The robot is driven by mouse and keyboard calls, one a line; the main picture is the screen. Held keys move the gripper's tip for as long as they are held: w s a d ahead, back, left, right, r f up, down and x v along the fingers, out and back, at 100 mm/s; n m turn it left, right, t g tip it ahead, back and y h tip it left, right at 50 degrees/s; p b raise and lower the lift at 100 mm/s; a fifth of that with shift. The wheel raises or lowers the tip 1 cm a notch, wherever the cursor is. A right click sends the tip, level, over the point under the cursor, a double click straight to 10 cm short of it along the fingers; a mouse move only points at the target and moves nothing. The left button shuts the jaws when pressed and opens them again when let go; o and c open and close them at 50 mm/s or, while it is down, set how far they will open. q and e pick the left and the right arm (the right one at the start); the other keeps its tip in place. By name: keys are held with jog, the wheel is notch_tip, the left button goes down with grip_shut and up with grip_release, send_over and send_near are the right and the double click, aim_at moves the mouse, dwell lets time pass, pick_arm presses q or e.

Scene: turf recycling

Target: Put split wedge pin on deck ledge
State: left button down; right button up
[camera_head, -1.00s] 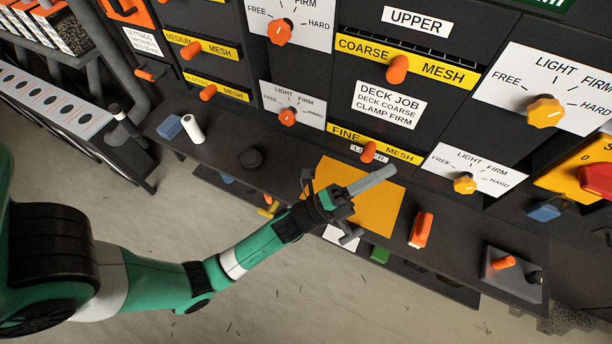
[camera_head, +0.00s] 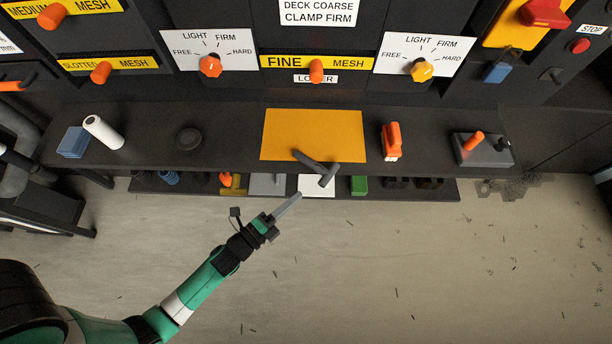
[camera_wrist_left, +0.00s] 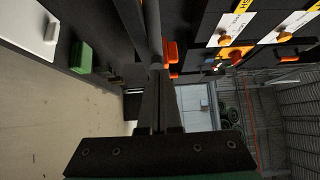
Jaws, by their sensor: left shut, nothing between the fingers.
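A dark grey T-shaped piece (camera_head: 317,166), which looks like the split wedge pin, lies at the front edge of the yellow mat (camera_head: 285,125) on the dark deck ledge (camera_head: 230,150). One end of it sticks out over the ledge's front edge. My left gripper (camera_head: 298,196) is shut and empty, its long grey fingers pointing up and right, below and left of the piece and apart from it. In the left wrist view, the shut fingers (camera_wrist_left: 160,85) show, with dark bars beyond them that I cannot clearly identify. My right gripper is not in view.
On the ledge are a blue block (camera_head: 73,142), a white roll (camera_head: 103,132), a dark round knob (camera_head: 188,138), an orange item (camera_head: 391,141) and a grey plate with an orange handle (camera_head: 482,150). A lower shelf holds a green block (camera_head: 358,185). The front floor is open.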

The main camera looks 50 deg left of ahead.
aim_at(315, 169)
pick_arm(q)
jog(key=w+a, duration=0.1)
jog(key=w, duration=0.3)
jog(key=w+a, duration=0.1)
jog(key=w, duration=0.2)
jog(key=shift+a+p, duration=0.3)
jog(key=shift+p, duration=0.05)
jog(key=shift+w+a, duration=0.15)
jog(key=shift+a, duration=0.1)
